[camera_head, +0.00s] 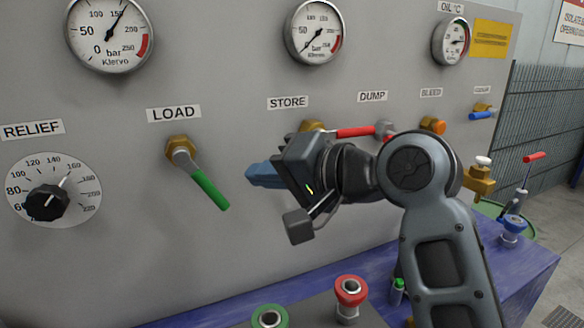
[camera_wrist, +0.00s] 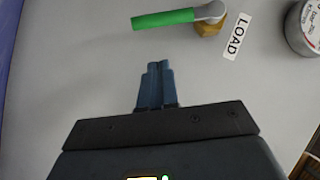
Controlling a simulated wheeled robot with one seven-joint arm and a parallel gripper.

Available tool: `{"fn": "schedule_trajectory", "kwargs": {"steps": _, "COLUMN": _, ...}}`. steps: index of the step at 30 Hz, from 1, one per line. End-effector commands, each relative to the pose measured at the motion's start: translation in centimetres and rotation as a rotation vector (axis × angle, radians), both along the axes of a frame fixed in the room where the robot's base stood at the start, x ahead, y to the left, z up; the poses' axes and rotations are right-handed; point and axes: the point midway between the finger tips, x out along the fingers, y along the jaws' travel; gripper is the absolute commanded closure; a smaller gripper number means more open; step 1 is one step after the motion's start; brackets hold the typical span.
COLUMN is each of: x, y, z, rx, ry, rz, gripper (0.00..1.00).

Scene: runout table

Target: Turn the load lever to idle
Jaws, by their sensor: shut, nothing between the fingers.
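The load lever (camera_head: 207,186) has a green grip on a grey arm and turns on a brass valve body under the LOAD label (camera_head: 173,113). In the head view it slants down and to the right. In the wrist view the lever (camera_wrist: 165,18) lies beyond my fingertips, with a gap between. My gripper (camera_head: 250,174) is shut and empty, its blue fingers pointing left, to the right of the lever's grip. In the wrist view my gripper (camera_wrist: 157,66) shows its two fingers together. I see no idle mark near the lever.
A black relief knob (camera_head: 47,203) on a dial is left of the lever. The red dump lever (camera_head: 356,132) is behind my arm, and the store valve is partly hidden by it. Below are a green button (camera_head: 270,317) and a red button (camera_head: 350,290). Bare panel surrounds the lever.

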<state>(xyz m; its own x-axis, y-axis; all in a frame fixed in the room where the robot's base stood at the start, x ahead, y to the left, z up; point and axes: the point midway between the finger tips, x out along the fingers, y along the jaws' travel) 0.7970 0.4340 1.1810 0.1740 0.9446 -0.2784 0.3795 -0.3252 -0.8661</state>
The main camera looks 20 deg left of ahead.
Motion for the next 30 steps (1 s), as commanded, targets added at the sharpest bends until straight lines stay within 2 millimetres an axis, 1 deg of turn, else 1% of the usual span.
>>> {"fn": "schedule_trajectory", "kwargs": {"steps": 1, "x": 0.0, "y": 1.0, "z": -0.1, "rx": -0.001, "ry": 0.001, "rz": 0.003, "gripper": 1.00}}
{"fn": "schedule_trajectory", "kwargs": {"steps": 3, "x": -0.6, "y": 1.7, "z": -0.8, "rx": 0.000, "ry": 0.002, "rz": 0.003, "gripper": 1.00}}
{"fn": "schedule_trajectory", "kwargs": {"steps": 9, "x": -1.7, "y": 3.1, "z": -1.8, "rx": 0.000, "ry": 0.002, "rz": 0.002, "gripper": 1.00}}
{"fn": "schedule_trajectory", "kwargs": {"steps": 15, "x": -2.0, "y": 3.5, "z": -2.2, "rx": 0.001, "ry": 0.001, "rz": 0.000, "gripper": 1.00}}
{"fn": "schedule_trajectory", "kwargs": {"steps": 23, "x": -2.0, "y": 3.5, "z": -2.2, "rx": 0.001, "ry": 0.001, "rz": 0.000, "gripper": 1.00}}
{"fn": "schedule_trajectory", "kwargs": {"steps": 30, "x": -2.2, "y": 3.6, "z": -2.5, "rx": 0.030, "ry": 0.036, "rz": 0.001, "gripper": 1.00}}
